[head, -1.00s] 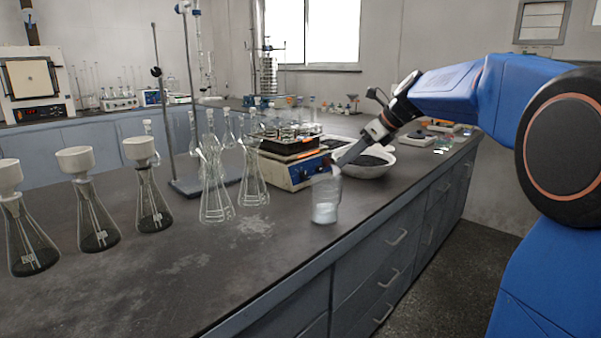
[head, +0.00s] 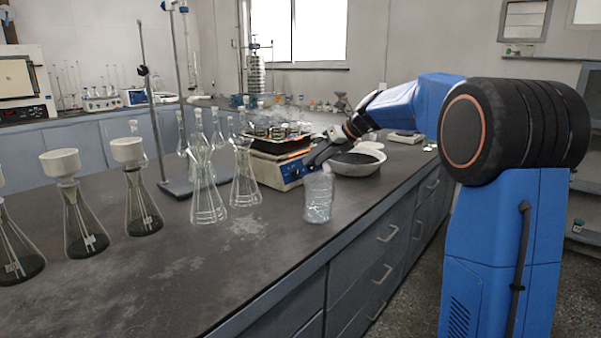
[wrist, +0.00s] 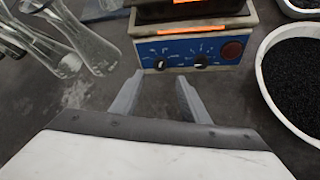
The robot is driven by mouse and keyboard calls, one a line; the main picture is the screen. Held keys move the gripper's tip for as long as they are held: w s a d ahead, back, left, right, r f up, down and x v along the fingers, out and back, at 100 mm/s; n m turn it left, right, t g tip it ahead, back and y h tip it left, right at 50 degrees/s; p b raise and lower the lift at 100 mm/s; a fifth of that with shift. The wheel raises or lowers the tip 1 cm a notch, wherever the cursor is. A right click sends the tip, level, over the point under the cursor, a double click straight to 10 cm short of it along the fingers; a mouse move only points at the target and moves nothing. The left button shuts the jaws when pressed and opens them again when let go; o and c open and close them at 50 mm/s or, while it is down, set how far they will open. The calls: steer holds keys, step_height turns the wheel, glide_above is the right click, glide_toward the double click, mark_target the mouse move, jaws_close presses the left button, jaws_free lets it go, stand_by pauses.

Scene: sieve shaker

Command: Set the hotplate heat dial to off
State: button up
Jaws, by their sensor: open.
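The hotplate (head: 272,172) stands on the bench, a white box with a blue front panel, with a dark tray of items on top. In the wrist view its blue panel (wrist: 183,51) carries two small black dials, a left dial (wrist: 160,64) and a right dial (wrist: 200,61), and a round red part at the right. Which dial sets heat cannot be told. My gripper (wrist: 158,90) is open and empty, its fingers pointing at the panel, just short of the dials. In the head view my gripper (head: 308,165) is at the panel's right side, partly behind a glass beaker.
A clear beaker (head: 318,198) stands in front of the hotplate. A white bowl of black grains (head: 357,163) is right of it. Glass flasks (head: 206,190) stand to the left. Filter flasks (head: 140,205) line the left bench.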

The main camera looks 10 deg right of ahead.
mark_target(297, 173)
steer(key=x, duration=0.8)
steer(key=shift+w+a+f, duration=0.1)
steer(key=shift+a+f, duration=0.05)
steer(key=c, duration=1)
